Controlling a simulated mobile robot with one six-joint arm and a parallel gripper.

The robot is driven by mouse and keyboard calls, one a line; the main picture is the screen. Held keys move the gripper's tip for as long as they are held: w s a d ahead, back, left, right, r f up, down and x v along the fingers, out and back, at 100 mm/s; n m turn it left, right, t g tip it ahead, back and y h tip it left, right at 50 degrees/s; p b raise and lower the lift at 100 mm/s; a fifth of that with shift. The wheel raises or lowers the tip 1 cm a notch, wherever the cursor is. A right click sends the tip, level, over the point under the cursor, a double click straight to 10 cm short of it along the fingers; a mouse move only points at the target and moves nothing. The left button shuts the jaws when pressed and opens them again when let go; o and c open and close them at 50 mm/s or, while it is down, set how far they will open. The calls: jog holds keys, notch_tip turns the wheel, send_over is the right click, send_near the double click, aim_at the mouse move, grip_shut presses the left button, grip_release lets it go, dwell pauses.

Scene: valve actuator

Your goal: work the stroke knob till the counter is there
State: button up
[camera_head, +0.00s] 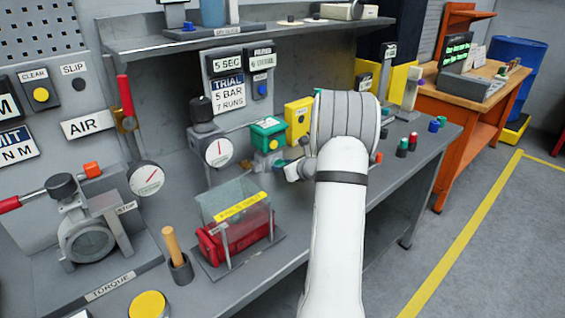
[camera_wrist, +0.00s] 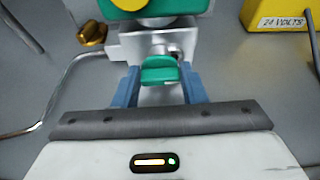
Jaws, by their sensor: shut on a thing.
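A green knob (camera_wrist: 160,72) sits on the front of a grey metal block below a green housing (camera_wrist: 150,6) in the wrist view. My gripper (camera_wrist: 161,84) has its two blue fingers on either side of this knob and is shut on it. In the head view the green housing (camera_head: 268,132) stands on the bench, and my gripper (camera_head: 292,169) is just right of and below it, mostly hidden by my arm. I cannot make out a counter reading in either view. A brass fitting (camera_wrist: 92,33) is left of the block.
A yellow box (camera_head: 298,118), marked 24 VOLTS in the wrist view, stands close right of the housing. A round gauge (camera_head: 218,152) and a clear-covered red box (camera_head: 237,232) are to the left. A sign (camera_head: 229,92) reads trial, 5 bar, 7 runs.

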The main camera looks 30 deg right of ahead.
jog(key=shift+f, duration=0.15)
dwell(0.3)
jog(key=o, duration=0.7)
jog(key=v, duration=0.8)
jog(key=shift+d, duration=0.1)
